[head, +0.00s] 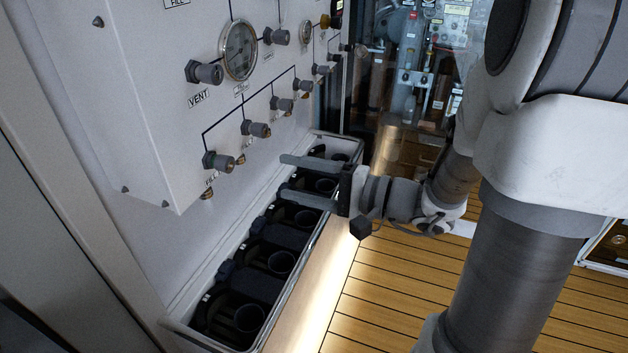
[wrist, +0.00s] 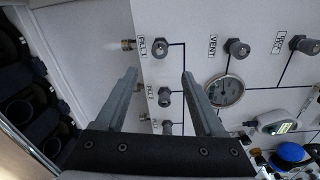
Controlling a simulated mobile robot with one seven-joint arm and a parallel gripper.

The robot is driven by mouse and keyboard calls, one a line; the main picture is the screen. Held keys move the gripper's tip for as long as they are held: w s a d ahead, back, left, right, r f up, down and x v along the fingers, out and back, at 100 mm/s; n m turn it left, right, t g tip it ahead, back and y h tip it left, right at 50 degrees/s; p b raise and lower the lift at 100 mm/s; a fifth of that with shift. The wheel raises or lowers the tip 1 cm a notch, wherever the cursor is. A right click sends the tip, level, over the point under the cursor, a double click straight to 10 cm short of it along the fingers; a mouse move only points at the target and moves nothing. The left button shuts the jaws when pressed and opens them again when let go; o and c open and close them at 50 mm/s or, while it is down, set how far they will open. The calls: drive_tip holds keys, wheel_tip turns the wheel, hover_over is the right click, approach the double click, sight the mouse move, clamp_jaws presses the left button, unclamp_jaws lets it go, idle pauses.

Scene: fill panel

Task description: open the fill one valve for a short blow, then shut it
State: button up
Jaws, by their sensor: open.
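The fill one valve (head: 218,161) is a grey knob at the lower left of the panel's row of fill valves. In the wrist view the fill one valve (wrist: 160,47) shows beside its label, just beyond my fingertips. I cannot tell from its knob whether it is open or shut. My gripper (head: 283,175) is open and empty, above the cylinder rack and to the right of that valve, apart from the panel. In the wrist view my gripper's two fingers (wrist: 160,73) stand wide apart, with the second fill valve (wrist: 165,97) seen between them.
A vent valve (head: 206,72) and a round gauge (head: 239,50) sit higher on the white panel (head: 130,100). Several other fill valves run to the right. The open rack (head: 185,318) of dark cylinders lies below the panel. A blue object (wrist: 290,152) shows in the wrist view.

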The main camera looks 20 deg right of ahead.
drive_tip(key=shift+v, duration=1.75)
idle(0.9)
drive_tip(key=n+y+b, duration=0.1)
drive_tip(key=n+b, duration=0.4)
drive_tip(key=n, duration=1.4)
approach(230, 167)
drive_tip(key=x, duration=0.9)
drive_tip(key=shift+w, duration=0.1)
clamp_jaws()
